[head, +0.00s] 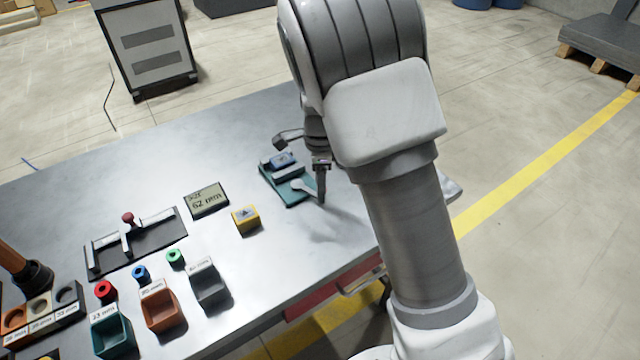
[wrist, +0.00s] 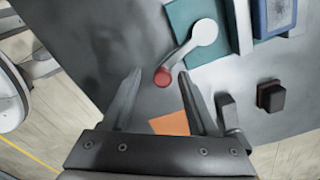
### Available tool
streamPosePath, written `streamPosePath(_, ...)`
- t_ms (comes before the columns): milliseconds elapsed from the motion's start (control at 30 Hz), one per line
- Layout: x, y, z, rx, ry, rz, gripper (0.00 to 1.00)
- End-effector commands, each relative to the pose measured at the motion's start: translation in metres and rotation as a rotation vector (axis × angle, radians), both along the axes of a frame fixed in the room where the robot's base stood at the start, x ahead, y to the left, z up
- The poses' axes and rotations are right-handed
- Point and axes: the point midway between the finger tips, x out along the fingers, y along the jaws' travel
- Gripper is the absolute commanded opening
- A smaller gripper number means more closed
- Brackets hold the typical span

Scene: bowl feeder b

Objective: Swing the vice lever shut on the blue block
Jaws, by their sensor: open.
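The vice has a teal base (head: 271,183) on the metal table; it also shows at the top of the wrist view (wrist: 183,22). The blue block (head: 283,160) sits against the vice's pale jaw, and its edge shows in the wrist view (wrist: 273,14). The white lever (head: 301,186) has a round pivot (wrist: 205,32) and a red knob (wrist: 162,77) at its end, pointing away from the block. My gripper (head: 320,199) is open, with the knob between its fingertips in the wrist view (wrist: 159,72). I cannot tell whether either finger touches it.
A yellow block (head: 246,219) and a size display (head: 206,200) stand left of the vice. A slide gauge (head: 135,241), several small bins (head: 160,307) and coloured rings lie further left. A small black block (wrist: 271,95) shows in the wrist view. The table between is clear.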

Motion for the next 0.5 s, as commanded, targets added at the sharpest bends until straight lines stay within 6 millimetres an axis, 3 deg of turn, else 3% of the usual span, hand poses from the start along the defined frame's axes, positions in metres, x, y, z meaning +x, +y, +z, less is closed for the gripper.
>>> streamPosePath(167, 0.001, 0.001, 0.031, 0.002, -0.005, 0.000, 0.60)
streamPosePath(500, 0.001, 0.001, 0.115, 0.003, -0.004, 0.001, 0.60)
